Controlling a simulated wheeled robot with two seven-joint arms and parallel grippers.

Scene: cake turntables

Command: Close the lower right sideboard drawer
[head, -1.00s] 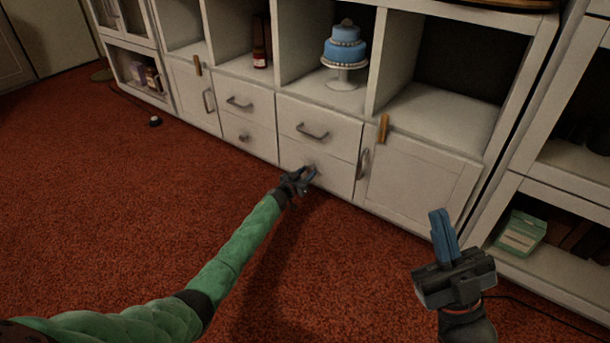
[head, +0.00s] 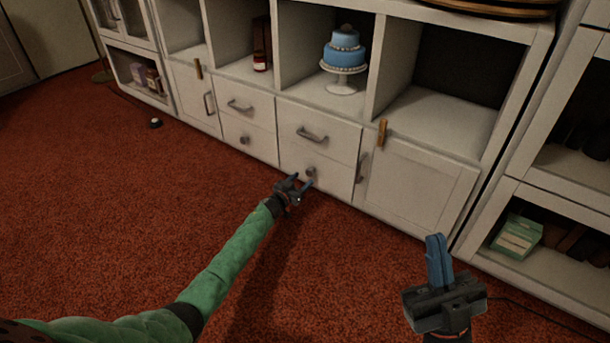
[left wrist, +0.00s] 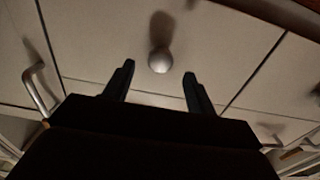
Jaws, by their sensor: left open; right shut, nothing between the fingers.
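The lower right sideboard drawer (head: 328,184) is a white front with a round grey knob (head: 310,170). It looks level with the drawer front above it, with no visible gap in the head view. My left gripper (head: 300,183) is open just in front of this drawer, below the knob and apart from it. In the left wrist view, the knob (left wrist: 160,61) shows beyond and between the two open fingertips (left wrist: 158,72), with nothing held. My right gripper (head: 436,250) is shut and empty, above the carpet at the lower right.
The upper drawer with a bar handle (head: 312,134) is directly above. A cupboard door (head: 420,186) with a handle stands to the right. A blue cake (head: 344,50) on a white stand sits on a shelf above. Red carpet (head: 130,220) in front is clear.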

